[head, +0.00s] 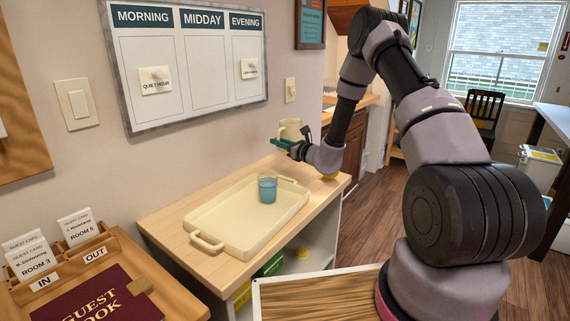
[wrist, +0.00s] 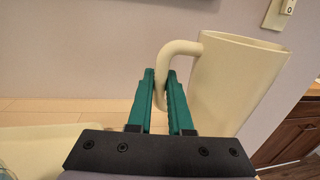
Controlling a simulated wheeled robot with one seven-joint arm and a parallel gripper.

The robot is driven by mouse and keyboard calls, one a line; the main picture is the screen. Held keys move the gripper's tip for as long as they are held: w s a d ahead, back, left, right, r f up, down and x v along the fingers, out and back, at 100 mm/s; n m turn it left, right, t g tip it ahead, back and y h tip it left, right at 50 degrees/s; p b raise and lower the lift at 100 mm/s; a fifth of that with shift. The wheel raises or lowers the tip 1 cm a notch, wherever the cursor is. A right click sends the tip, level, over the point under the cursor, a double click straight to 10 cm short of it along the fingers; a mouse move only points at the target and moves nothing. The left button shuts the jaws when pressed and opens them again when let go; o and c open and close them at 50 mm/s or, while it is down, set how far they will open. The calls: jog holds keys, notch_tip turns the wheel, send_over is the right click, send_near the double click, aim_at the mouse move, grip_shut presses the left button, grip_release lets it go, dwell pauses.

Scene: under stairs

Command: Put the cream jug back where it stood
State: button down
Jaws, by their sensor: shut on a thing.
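The cream jug (wrist: 235,82) fills the right side of the wrist view, roughly upright, with its handle toward my gripper. My gripper (wrist: 163,95) has its green fingers shut on the jug's handle. In the head view the jug (head: 291,128) shows small beside my gripper (head: 283,144), over the back part of the wooden counter. My wrist covers part of the view there. I cannot tell whether the jug's base touches anything.
A cream tray (head: 207,243) lies on the wooden counter (head: 165,223) with a blue cup (head: 267,187) in it. The wall with a switch (head: 290,90) is close behind.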

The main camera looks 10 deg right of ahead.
jog(key=shift+f, duration=3.55)
jog(key=shift+f, duration=0.1)
jog(key=c, duration=0.8)
grip_release()
jog(key=shift+f, duration=0.1)
jog(key=shift+c, duration=0.2)
